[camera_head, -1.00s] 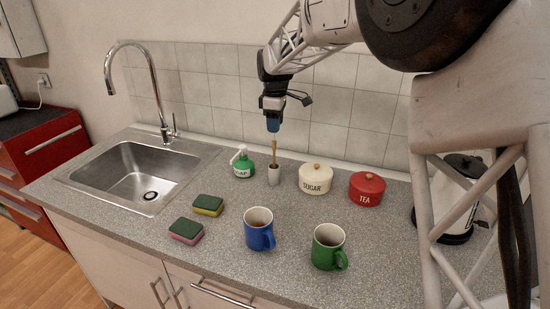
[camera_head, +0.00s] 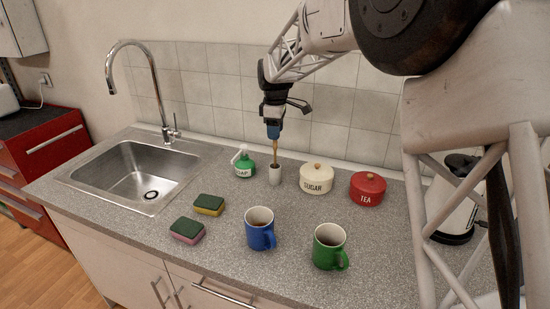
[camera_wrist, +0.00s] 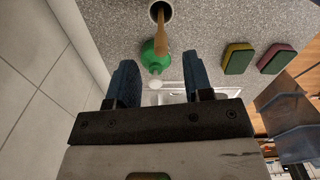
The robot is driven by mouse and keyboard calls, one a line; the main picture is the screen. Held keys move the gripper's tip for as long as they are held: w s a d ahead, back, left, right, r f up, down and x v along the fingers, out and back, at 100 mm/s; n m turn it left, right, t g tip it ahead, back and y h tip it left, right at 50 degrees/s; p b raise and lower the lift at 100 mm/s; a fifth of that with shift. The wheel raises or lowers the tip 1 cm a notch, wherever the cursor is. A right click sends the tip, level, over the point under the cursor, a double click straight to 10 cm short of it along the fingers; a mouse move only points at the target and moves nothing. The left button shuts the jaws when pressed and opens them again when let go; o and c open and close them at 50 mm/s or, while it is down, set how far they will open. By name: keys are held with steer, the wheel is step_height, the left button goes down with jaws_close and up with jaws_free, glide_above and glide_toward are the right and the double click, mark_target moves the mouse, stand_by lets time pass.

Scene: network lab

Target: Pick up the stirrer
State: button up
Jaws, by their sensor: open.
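The stirrer (camera_head: 275,152) is a thin wooden stick standing upright in a small pale cup (camera_head: 275,177) on the counter. In the wrist view the stirrer (camera_wrist: 161,30) rises from the cup (camera_wrist: 168,8) toward the space between the blue fingertips. My gripper (camera_head: 273,131) points down just above the cup, with the stirrer's top at its fingertips. In the wrist view my gripper (camera_wrist: 160,80) is open, with a clear gap between its fingers. I cannot tell whether either finger touches the stirrer.
A green soap bottle (camera_head: 244,165) stands close left of the cup. The sugar pot (camera_head: 316,180) and red tea pot (camera_head: 367,190) stand to the right. Blue (camera_head: 260,232) and green (camera_head: 328,250) mugs and two sponges (camera_head: 208,206) sit in front. Tiled wall (camera_head: 225,92) is behind.

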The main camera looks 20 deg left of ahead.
mark_target(275, 150)
steer(key=shift+f, duration=2.6)
jaws_close()
